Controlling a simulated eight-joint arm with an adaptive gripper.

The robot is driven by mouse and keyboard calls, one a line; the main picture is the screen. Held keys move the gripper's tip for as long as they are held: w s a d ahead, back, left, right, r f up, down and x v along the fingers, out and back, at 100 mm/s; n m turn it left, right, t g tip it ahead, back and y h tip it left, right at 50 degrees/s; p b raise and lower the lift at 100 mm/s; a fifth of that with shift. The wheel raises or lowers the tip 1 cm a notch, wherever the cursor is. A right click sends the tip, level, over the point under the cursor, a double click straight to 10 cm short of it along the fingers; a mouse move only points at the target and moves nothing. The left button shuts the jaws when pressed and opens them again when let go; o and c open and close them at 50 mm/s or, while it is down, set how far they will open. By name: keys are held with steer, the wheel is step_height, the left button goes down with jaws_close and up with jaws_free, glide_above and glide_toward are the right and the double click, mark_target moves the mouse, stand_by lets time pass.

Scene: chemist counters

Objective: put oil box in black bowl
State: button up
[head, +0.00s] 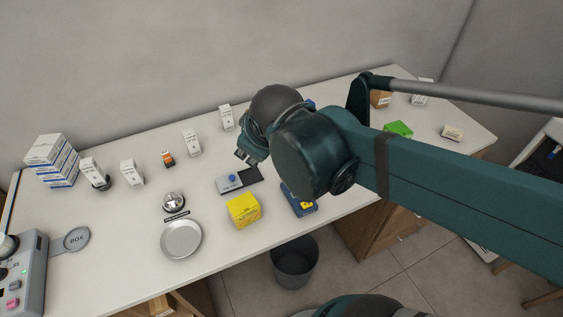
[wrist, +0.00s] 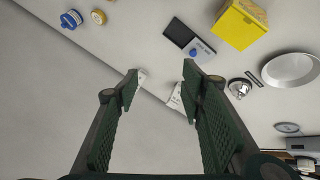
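Several white upright boxes stand along the back of the counter, among them one left of centre (head: 132,173), one further right (head: 192,143) and one near my gripper (head: 226,118). I cannot tell which is the oil box. A small black round thing, perhaps the black bowl (head: 103,184), is at the left, partly hidden by a white box (head: 91,170). My gripper (head: 246,157) is above the counter's middle. In the wrist view my gripper (wrist: 160,80) is open and empty, with white boxes (wrist: 176,97) beyond and partly hidden by its fingers.
A yellow box (head: 243,210), a small scale (head: 229,182), a silver plate (head: 181,239) and a round metal thing (head: 173,202) occupy the counter's front middle. A white-blue box stack (head: 52,160) and a grey machine (head: 24,275) are at the left. An orange-black bottle (head: 168,158) stands behind.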

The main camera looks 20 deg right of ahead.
steer(key=s+d+f+m, duration=0.1)
steer(key=s+d+m, duration=0.2)
steer(key=s+m, duration=0.3)
steer(key=shift+s+d+m+y, duration=0.35)
steer(key=shift+s+m+y, duration=0.05)
steer(key=shift+s, duration=0.35)
